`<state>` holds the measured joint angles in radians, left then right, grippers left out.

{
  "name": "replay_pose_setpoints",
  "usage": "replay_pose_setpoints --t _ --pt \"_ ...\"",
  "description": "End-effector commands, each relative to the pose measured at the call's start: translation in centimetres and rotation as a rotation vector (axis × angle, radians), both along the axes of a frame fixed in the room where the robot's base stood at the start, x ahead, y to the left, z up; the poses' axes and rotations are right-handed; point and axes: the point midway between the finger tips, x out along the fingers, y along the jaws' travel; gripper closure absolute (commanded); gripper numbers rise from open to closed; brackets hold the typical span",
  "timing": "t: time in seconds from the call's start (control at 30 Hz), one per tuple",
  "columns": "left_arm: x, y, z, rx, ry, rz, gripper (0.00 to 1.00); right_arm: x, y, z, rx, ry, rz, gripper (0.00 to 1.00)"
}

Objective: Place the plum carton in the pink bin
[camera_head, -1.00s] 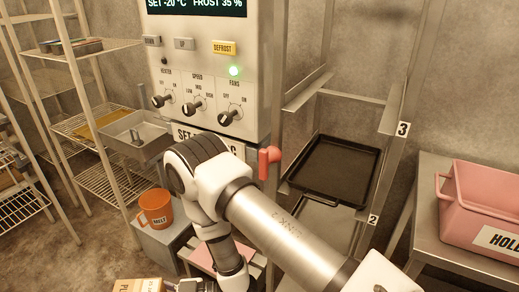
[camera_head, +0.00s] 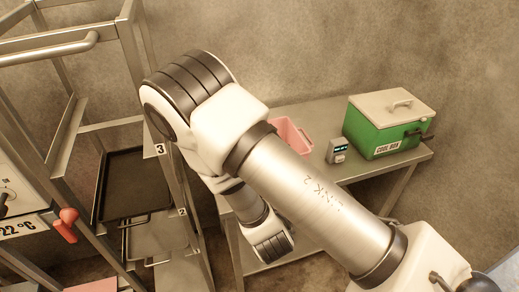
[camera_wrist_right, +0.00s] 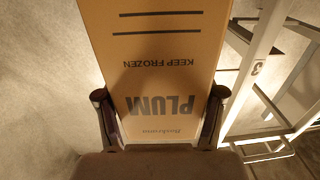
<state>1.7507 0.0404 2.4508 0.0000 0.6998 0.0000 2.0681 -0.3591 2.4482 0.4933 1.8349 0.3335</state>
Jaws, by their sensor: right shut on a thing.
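The plum carton (camera_wrist_right: 165,60) fills the middle of the right wrist view. It is tan, with PLUM and KEEP FROZEN lettering upside down. My right gripper (camera_wrist_right: 162,115) is shut on it, with one finger on each side. The carton does not show in the head view, where my right arm covers the middle. The pink bin (camera_head: 293,136) stands on the metal table, mostly hidden behind that arm; only part of its rim and wall shows. My left gripper is not in view.
The metal table (camera_head: 385,165) also carries a green cool box (camera_head: 385,125) with a pale lid and a small grey device (camera_head: 338,149). A metal rack with a black tray (camera_head: 135,183) stands left of it. A red handle (camera_head: 65,225) is at lower left.

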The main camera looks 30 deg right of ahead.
Motion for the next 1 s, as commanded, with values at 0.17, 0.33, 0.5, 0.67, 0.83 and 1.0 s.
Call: replay_pose_setpoints --t 0.17,0.33,0.5,0.67,0.83,1.0 --pt "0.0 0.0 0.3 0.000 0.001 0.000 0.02 0.6 -1.6 1.3 0.005 0.000 -0.059 0.99" --pt "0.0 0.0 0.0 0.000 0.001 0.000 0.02 4.9 -3.8 0.9 0.007 -0.005 -0.061 0.99" --pt "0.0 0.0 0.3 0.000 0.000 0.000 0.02 9.7 -6.0 0.5 0.004 -0.003 -0.058 0.99" --pt "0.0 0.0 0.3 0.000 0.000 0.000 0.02 13.2 -7.5 0.1 0.001 -0.001 -0.054 0.99" --pt "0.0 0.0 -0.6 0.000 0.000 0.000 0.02 14.1 -7.9 -1.5 -0.002 0.003 -0.052 0.99" --pt "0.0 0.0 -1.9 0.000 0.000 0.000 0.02 14.1 -7.9 -3.8 -0.002 0.001 -0.051 0.99"
